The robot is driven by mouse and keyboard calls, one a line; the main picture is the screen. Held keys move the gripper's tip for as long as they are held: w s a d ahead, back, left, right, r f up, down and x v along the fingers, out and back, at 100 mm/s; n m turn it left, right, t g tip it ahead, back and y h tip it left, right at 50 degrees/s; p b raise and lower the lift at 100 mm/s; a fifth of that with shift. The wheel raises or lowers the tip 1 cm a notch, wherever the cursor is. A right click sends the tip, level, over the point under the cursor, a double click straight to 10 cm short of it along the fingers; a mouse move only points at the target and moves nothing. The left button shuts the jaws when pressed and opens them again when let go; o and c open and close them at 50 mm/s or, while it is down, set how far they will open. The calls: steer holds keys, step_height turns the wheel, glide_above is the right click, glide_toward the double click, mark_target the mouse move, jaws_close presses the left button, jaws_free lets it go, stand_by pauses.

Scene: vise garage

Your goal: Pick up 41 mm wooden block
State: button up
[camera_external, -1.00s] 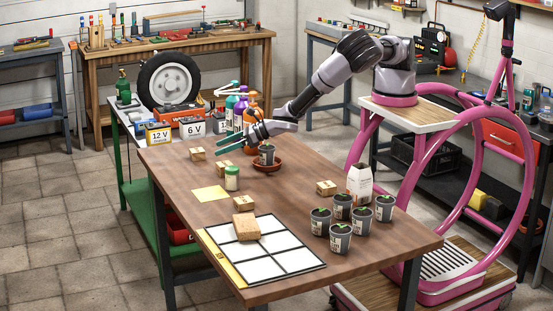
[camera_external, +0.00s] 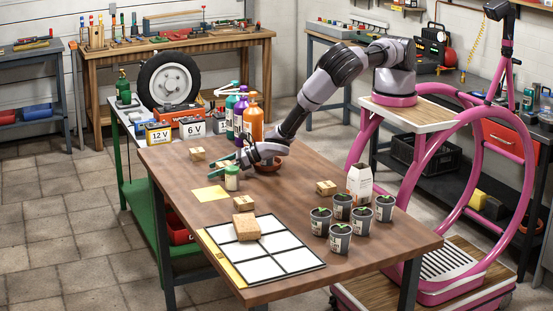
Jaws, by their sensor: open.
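Several small wooden blocks lie on the brown table: one at the back left (camera_external: 197,154), one near the white grid board (camera_external: 244,203), and one right of centre (camera_external: 326,187). Another block (camera_external: 224,166) is partly hidden at my gripper's fingers. The size marks are too small to read, so I cannot tell which is 41 mm. My gripper (camera_external: 229,160) is open, low over the table behind the green-lidded jar, with its teal fingers pointing left around or just above the partly hidden block; I cannot tell whether they touch.
The green-lidded jar (camera_external: 232,178) stands close in front of the fingers. A terracotta saucer (camera_external: 274,168) is partly hidden by my wrist. Potted seedlings (camera_external: 340,238) and a carton (camera_external: 359,183) stand right. A sponge-like brick (camera_external: 246,227) lies on the grid board (camera_external: 285,262).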

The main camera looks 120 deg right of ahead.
steer(key=c, duration=1.2)
steer(key=shift+r, duration=0.15)
